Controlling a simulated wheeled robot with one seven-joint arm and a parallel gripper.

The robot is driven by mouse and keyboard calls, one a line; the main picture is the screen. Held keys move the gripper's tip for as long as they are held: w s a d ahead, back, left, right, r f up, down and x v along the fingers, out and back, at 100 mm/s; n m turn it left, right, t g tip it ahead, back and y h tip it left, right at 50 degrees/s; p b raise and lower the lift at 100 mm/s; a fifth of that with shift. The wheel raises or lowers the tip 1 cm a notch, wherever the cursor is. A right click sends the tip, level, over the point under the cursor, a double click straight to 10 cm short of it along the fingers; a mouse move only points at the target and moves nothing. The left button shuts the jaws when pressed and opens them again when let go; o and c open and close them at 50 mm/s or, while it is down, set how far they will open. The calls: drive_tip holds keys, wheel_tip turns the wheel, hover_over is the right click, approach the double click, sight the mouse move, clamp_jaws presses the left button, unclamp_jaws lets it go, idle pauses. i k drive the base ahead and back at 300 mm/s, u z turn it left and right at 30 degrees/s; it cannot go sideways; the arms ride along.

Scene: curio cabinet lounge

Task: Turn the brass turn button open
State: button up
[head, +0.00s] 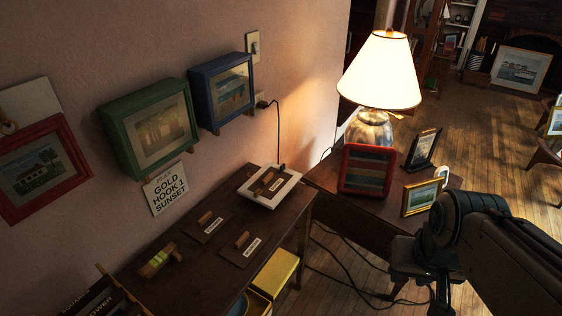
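I cannot make out for certain which fitting is the brass turn button. Small labelled boards with stubby wooden or brass-coloured pieces lie on the dark side table (185,275): one piece (205,218) at the middle left, one piece (242,239) nearer the front, and a white-framed board (286,188) at the far end with a fitting across it. Their turned positions are too small to read. My dark arm reaches in from the lower right, well apart from these boards. No gripper fingers can be made out.
A lit lamp (382,75) and picture frames stand on another table near my arm. Cords hang between the tables.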

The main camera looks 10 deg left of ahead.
sight(258, 192)
drive_tip(key=u, duration=0.25)
drive_tip(key=i, duration=0.55)
drive_tip(key=u, duration=0.95)
drive_tip(key=i, duration=0.35)
drive_tip(key=u, duration=0.4)
